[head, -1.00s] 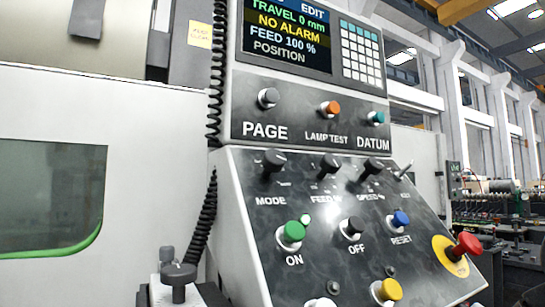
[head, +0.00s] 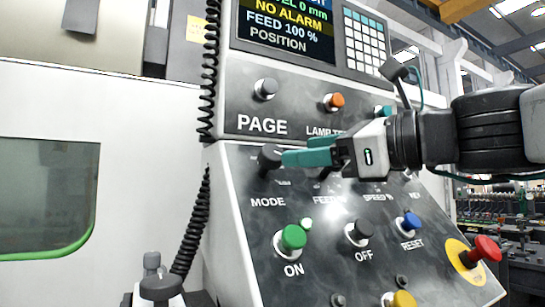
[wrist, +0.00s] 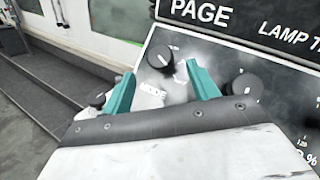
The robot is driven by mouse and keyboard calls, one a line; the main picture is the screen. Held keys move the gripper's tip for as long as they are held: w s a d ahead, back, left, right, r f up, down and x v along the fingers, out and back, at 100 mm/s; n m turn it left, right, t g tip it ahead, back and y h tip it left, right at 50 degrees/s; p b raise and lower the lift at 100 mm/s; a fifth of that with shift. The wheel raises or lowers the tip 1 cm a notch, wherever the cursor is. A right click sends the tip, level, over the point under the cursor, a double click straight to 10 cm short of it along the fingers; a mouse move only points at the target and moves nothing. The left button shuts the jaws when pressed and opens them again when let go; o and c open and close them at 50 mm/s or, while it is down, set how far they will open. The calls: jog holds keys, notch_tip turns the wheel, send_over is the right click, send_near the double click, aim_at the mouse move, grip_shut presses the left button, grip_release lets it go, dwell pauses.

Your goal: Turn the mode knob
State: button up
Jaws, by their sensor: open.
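The mode knob (head: 269,158) is a black knob above the MODE label on the sloped grey panel. In the wrist view the mode knob (wrist: 158,56) lies just beyond my fingertips, roughly centred between them. My gripper (head: 286,158) comes in from the right in the head view, its teal fingers pointing left at the knob. In the wrist view my gripper (wrist: 161,69) has its two fingers spread wide and nothing is held. I cannot tell whether a finger touches the knob. The knob's pointer direction is hard to read.
The feed knob (wrist: 245,84) sits close to my right finger in the wrist view. The green ON button (head: 292,237), black OFF button (head: 359,232) and red emergency stop (head: 487,249) stick out lower down. The PAGE button (head: 266,88) is above. A coiled cable (head: 197,220) hangs left.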

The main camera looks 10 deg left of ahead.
aim_at(278, 154)
jog(key=x, duration=0.7)
jog(key=shift+w+a, duration=0.25)
jog(key=c, duration=1)
